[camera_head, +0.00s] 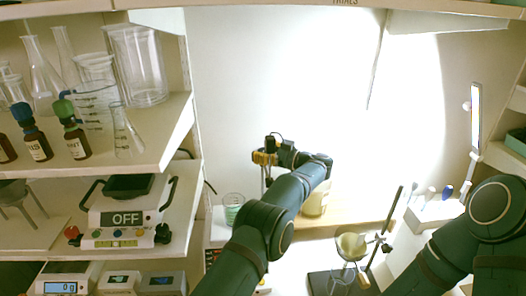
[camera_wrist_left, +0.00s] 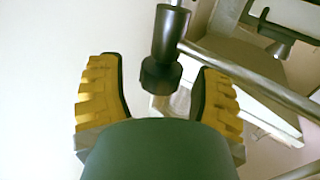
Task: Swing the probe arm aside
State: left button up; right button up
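My left gripper (camera_head: 264,157) is at the back of the bench, by a thin upright stand. Its yellow-padded fingers are spread apart in the left wrist view (camera_wrist_left: 158,95). A dark cylindrical piece with a wider end (camera_wrist_left: 162,50), seemingly part of the probe arm, shows between the fingers. I see no clear contact between it and either pad. A small black part (camera_head: 273,140) shows just above the gripper in the head view. Metal rods (camera_wrist_left: 250,78) run to the right of the fingers. My right arm enters at the lower right; its gripper is out of view.
A beaker of green liquid (camera_head: 233,207) stands left of my left arm. A yellowish vessel (camera_head: 316,203) is behind the forearm. A stand holding a glass funnel (camera_head: 351,246) is at front right. Shelves with glassware and an "OFF" device (camera_head: 126,218) fill the left.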

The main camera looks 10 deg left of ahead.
pick_arm(q)
jog(key=shift+d, duration=0.1)
jog(key=v, duration=1.2)
